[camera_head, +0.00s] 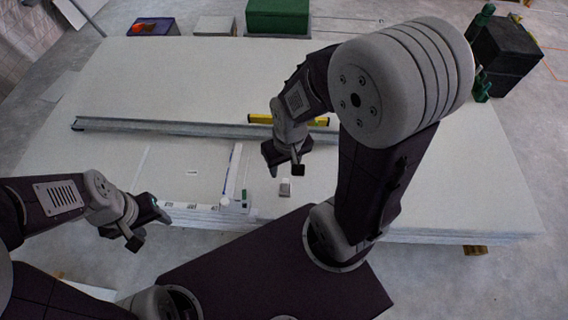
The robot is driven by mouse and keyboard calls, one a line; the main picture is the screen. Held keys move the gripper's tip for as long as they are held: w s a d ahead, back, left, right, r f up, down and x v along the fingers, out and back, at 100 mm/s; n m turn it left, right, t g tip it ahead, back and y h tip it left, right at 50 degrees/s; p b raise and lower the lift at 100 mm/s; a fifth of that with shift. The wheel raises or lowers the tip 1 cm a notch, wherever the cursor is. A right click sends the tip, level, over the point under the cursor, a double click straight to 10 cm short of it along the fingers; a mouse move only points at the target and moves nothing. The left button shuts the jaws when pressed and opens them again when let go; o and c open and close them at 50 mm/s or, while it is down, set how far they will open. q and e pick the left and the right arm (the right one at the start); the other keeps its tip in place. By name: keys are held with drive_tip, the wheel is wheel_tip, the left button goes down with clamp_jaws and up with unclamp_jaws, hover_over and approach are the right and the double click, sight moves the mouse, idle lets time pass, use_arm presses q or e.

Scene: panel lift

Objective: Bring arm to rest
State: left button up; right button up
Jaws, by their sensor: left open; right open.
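My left gripper (146,226) is at the lower left, over the front edge of the pale panel stack (400,170). My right gripper (283,160) is above the middle of the stack, in front of a yellow level. Both grippers are open, and I see nothing held in either. The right arm's large grey joint hides part of the stack at the right.
A long grey metal rail (170,127) lies across the panels, with the yellow level (262,119) beside it. A green box (278,16) and a black case (505,52) stand behind the stack.

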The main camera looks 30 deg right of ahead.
wheel_tip(320, 180, up, 19)
drive_tip(key=p, duration=1.9)
drive_tip(key=shift+w, duration=0.15)
